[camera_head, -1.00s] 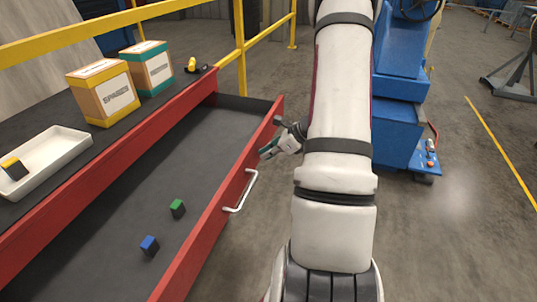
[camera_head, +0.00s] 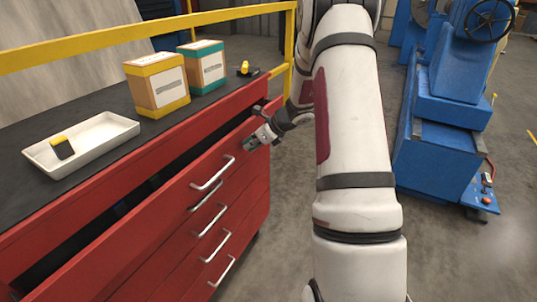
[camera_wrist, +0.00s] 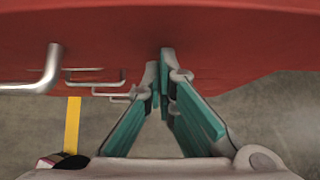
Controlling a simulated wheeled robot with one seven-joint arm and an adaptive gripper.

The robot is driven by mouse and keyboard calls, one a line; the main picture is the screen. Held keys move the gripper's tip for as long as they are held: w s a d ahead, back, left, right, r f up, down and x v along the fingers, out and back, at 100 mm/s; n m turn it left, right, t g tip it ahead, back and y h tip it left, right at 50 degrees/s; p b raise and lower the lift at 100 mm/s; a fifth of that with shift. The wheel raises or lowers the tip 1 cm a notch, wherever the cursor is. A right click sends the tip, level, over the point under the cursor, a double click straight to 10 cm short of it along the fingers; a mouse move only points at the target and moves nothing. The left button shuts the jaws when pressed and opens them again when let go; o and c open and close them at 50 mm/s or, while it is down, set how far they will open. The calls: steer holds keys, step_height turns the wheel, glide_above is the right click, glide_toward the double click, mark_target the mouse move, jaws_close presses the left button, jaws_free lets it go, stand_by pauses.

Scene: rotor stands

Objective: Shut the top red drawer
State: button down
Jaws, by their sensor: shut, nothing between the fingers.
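The top red drawer (camera_head: 150,222) stands slightly open in the head view, with a narrow dark gap between its front and the cabinet. Its metal handle (camera_head: 213,174) is on the front face and also shows at the left of the wrist view (camera_wrist: 35,78). My gripper (camera_head: 250,145) is at the far end of the drawer front, to the right of the handle. In the wrist view its green fingers (camera_wrist: 165,85) are shut, with their tips at the red front. They hold nothing. The drawer's inside is mostly hidden in shadow.
On the cabinet top are a white tray (camera_head: 112,125) with a yellow-black block, a yellow-trimmed box (camera_head: 158,85) and a teal-trimmed box (camera_head: 203,68). A yellow rail (camera_head: 110,40) runs behind. Blue machinery (camera_head: 450,130) stands right, beyond bare floor.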

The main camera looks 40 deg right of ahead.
steer(key=w, duration=0.2)
steer(key=w+a, duration=0.1)
steer(key=w, duration=0.1)
steer(key=w+a, duration=0.1)
steer(key=w, duration=0.1)
steer(key=shift+a+b, duration=0.1)
steer(key=shift+b, duration=0.3)
steer(key=shift+w, duration=0.1)
steer(key=shift+a+r, duration=0.1)
